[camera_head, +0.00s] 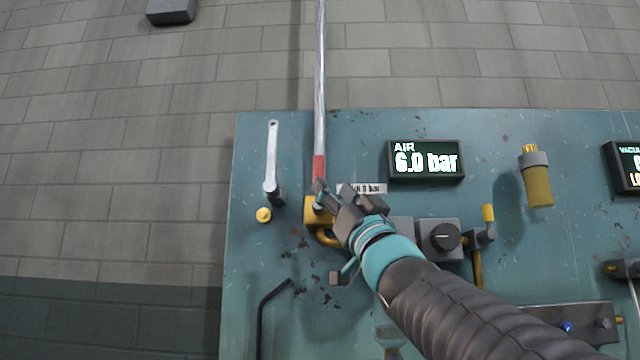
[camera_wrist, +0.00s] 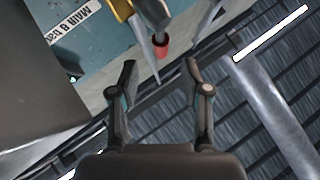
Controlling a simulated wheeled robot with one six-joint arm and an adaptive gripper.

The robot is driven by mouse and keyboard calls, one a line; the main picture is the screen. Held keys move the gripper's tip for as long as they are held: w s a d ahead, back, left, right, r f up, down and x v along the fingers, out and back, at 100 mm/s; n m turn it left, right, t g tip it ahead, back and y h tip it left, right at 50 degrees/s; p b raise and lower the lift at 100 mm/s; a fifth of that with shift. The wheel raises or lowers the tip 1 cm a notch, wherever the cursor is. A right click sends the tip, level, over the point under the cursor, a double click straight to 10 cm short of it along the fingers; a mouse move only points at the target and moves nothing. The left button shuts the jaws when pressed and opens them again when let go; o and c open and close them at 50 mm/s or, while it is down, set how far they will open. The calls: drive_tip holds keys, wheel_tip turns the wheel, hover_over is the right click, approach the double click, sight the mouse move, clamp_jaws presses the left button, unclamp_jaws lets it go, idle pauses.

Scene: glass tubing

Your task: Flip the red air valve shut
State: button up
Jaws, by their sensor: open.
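The red part (camera_head: 319,168) shows in the head view as a sleeve at the lower end of a long grey upright pipe, just above a brass fitting (camera_head: 312,212). In the wrist view a red-tipped handle (camera_wrist: 161,42) lies ahead of the fingers, near a brass piece (camera_wrist: 122,9). My gripper (camera_head: 326,197) is at the brass fitting, just below the red part, and partly covers the fitting. In the wrist view my gripper (camera_wrist: 161,66) is open, with nothing between its fingertips. Whether a finger touches the handle is unclear.
The teal panel (camera_head: 245,290) carries an AIR display (camera_head: 426,161) reading 6.0 bar, a label (camera_head: 370,189), a grey lever (camera_head: 272,160) at left, a black knob (camera_head: 440,237) and a brass cylinder (camera_head: 537,180) at right. A bent black rod (camera_head: 262,310) is below left.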

sight(321, 174)
drive_tip(key=p+x, duration=0.2)
drive_tip(key=x, duration=0.6)
clamp_jaws()
